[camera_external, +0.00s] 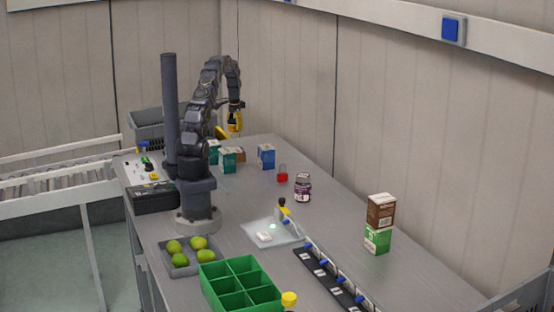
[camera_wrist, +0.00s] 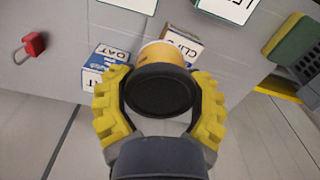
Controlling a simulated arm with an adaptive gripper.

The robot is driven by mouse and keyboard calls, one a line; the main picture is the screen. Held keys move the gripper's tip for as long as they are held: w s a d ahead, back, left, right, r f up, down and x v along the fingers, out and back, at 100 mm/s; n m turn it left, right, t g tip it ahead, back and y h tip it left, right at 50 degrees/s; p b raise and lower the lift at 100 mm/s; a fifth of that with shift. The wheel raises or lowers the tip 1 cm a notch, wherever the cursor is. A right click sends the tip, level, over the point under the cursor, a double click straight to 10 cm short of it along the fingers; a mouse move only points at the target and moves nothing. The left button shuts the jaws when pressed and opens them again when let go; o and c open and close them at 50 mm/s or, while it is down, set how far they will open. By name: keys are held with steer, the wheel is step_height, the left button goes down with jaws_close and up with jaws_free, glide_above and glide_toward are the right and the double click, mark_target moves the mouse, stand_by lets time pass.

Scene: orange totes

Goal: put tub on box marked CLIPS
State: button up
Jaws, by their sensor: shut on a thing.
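My gripper (camera_wrist: 162,78) has its yellow fingers closed around a tub (camera_wrist: 160,92) with a round black end facing the wrist camera and a yellow-orange body. The box marked CLIPS (camera_wrist: 184,42) shows behind the tub in the wrist view. Its white face carries the letters "CLI", and the rest is hidden by the tub. In the external view my gripper (camera_external: 235,121) hangs above the far end of the table, over a group of boxes. The tub is too small to tell from the yellow fingers there.
A blue-and-white box lettered "OAT" (camera_wrist: 106,66) stands left of the CLIPS box. Green boxes (camera_external: 228,160) and a blue box (camera_external: 266,156) stand near the far end of the table.

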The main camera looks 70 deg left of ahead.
glide_above(239, 149)
step_height(239, 149, down, 6)
steer(key=shift+d+f, duration=0.1)
steer(key=shift+d, duration=0.05)
steer(key=shift+f, duration=1.55)
steer(key=shift+f, duration=0.15)
steer(key=o, duration=1.3)
step_height(239, 149, up, 12)
steer(key=shift+r, duration=0.2)
